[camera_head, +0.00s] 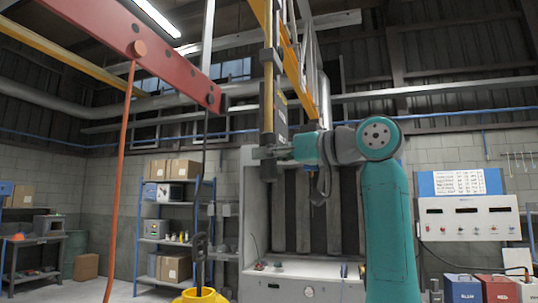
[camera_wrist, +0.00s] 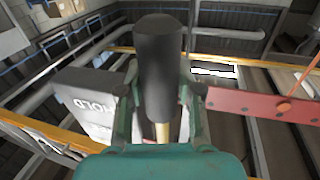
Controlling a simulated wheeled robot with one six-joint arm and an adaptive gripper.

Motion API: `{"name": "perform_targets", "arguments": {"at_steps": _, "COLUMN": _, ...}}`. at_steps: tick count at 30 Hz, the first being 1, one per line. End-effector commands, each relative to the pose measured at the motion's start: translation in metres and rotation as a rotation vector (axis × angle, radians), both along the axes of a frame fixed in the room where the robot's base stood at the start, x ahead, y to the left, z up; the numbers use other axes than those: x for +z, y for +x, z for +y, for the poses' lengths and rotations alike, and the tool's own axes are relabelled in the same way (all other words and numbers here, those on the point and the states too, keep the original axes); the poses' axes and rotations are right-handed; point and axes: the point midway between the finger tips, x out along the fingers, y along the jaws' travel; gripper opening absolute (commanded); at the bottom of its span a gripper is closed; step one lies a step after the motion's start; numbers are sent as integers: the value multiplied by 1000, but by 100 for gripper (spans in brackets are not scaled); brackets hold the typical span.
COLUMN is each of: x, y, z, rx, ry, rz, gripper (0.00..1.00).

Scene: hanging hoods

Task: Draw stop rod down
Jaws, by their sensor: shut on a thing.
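The stop rod has a dark cylindrical grip (camera_wrist: 158,65) and a thin tan shaft (camera_wrist: 162,131). In the wrist view the grip stands between the two fingers of my gripper (camera_wrist: 160,100), which is shut on it. In the head view my gripper (camera_head: 277,153) is at the lower end of an upright yellow and dark assembly (camera_head: 268,100). A grey box marked HOLD (camera_wrist: 92,103) is beside the grip in the wrist view. My gripper partly hides the grip.
A red beam (camera_head: 120,30) with an orange cord (camera_head: 120,170) hangs at the upper left, and its end (camera_wrist: 245,102) is near my gripper in the wrist view. A grey hood cabinet (camera_head: 300,290) stands behind. A yellow bucket-like object (camera_head: 200,296) is low at left.

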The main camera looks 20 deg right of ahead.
Motion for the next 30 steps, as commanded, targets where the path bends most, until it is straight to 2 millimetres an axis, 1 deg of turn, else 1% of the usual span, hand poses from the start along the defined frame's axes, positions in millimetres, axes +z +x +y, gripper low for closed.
{"name": "perform_targets", "arguments": {"at_steps": 2, "x": -7, "y": 1, "z": 0, "rx": 1, "ry": 0, "rz": 1, "gripper": 0}}
{"name": "perform_targets", "arguments": {"at_steps": 9, "x": -45, "y": 1, "z": 0, "rx": 1, "ry": 1, "rz": 1, "gripper": 0}}
{"name": "perform_targets", "arguments": {"at_steps": 12, "x": -56, "y": 0, "z": 0, "rx": 1, "ry": 1, "rz": 0, "gripper": 0}}
{"name": "perform_targets", "arguments": {"at_steps": 16, "x": -62, "y": 0, "z": 0, "rx": 1, "ry": 1, "rz": 0, "gripper": 0}}
{"name": "perform_targets", "arguments": {"at_steps": 24, "x": -65, "y": 0, "z": 0, "rx": 2, "ry": -2, "rz": 5, "gripper": 0}}
{"name": "perform_targets", "arguments": {"at_steps": 25, "x": -65, "y": 0, "z": 0, "rx": 2, "ry": -2, "rz": 6, "gripper": 40}}
{"name": "perform_targets", "arguments": {"at_steps": 26, "x": -65, "y": 0, "z": 0, "rx": 2, "ry": -3, "rz": 7, "gripper": 47}}
{"name": "perform_targets", "arguments": {"at_steps": 27, "x": -65, "y": 0, "z": 0, "rx": 2, "ry": -2, "rz": 6, "gripper": 57}}
{"name": "perform_targets", "arguments": {"at_steps": 28, "x": -65, "y": 0, "z": 0, "rx": 2, "ry": -2, "rz": 5, "gripper": 61}}
{"name": "perform_targets", "arguments": {"at_steps": 30, "x": -64, "y": 0, "z": 0, "rx": 2, "ry": -1, "rz": 4, "gripper": 61}}
